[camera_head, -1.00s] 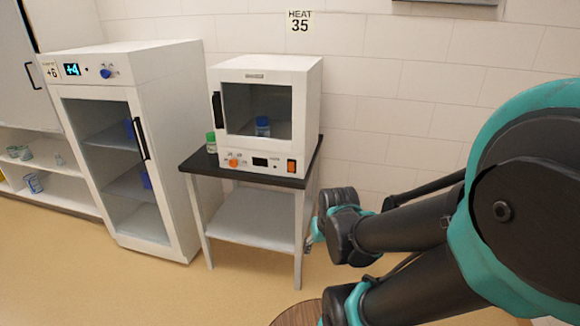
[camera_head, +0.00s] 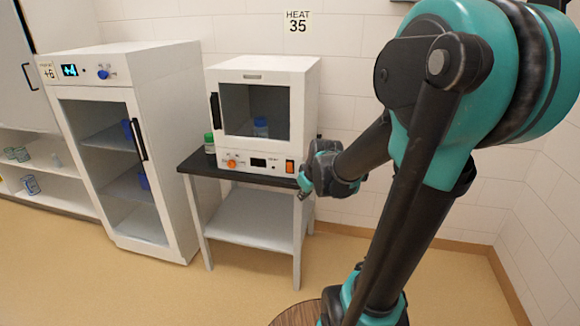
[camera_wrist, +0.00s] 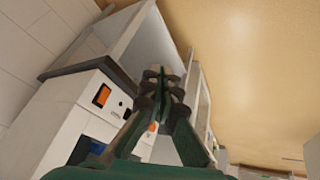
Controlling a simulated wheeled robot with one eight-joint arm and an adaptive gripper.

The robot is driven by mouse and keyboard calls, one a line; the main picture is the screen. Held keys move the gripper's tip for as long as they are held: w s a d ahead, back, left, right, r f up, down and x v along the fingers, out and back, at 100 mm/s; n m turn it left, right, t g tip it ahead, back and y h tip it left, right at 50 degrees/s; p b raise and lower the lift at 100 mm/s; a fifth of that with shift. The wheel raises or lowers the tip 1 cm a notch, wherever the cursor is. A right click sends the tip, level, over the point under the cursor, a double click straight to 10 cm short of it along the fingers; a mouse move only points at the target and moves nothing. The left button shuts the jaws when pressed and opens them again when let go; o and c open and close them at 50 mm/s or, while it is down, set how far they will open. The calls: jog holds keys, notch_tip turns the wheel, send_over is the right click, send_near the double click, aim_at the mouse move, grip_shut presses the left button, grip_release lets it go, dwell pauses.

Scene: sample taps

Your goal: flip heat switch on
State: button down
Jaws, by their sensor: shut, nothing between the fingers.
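The heat switch is an orange rocker (camera_head: 290,167) at the lower right of the front panel of a white heating cabinet (camera_head: 306,100). It also shows in the wrist view (camera_wrist: 102,95), left of my fingers. Whether it is on or off is too small to tell. My gripper (camera_head: 303,188) is just right of and slightly below the switch in the head view, apart from it as far as I can tell. In the wrist view my gripper (camera_wrist: 160,82) has its fingers together and empty. The small display (camera_head: 259,162) on the panel looks dark.
The cabinet stands on a dark-topped table (camera_head: 200,164). A green-capped bottle (camera_head: 209,146) stands left of it; a blue-capped bottle (camera_head: 261,127) is behind its door. A glass-door fridge (camera_head: 160,120) stands left. A sign reading HEAT 35 (camera_head: 297,22) hangs above.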

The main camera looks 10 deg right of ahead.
aim_at(290, 165)
jog(key=w+r+n+t, duration=0.1)
jog(key=w+r+n, duration=0.1)
jog(key=w, duration=0.5)
jog(key=w+r+n, duration=0.2)
jog(key=w+n, duration=0.1)
jog(key=w, duration=0.5)
jog(key=shift+w+r+n+t+y, duration=0.2)
jog(key=shift+r+n+t+y, duration=0.1)
jog(key=shift+t+y, duration=0.1)
jog(key=x, duration=0.3)
jog(key=w+d+x, duration=0.1)
jog(key=x, duration=0.3)
jog(key=r+x, duration=0.1)
jog(key=x, duration=0.3)
jog(key=shift+w+d, duration=0.2)
jog(key=shift+w, duration=0.25)
jog(key=shift+w+d+r, duration=0.1)
jog(key=shift+w+d, duration=0.1)
jog(key=shift+w, duration=0.35)
jog(key=shift+w, duration=0.1)
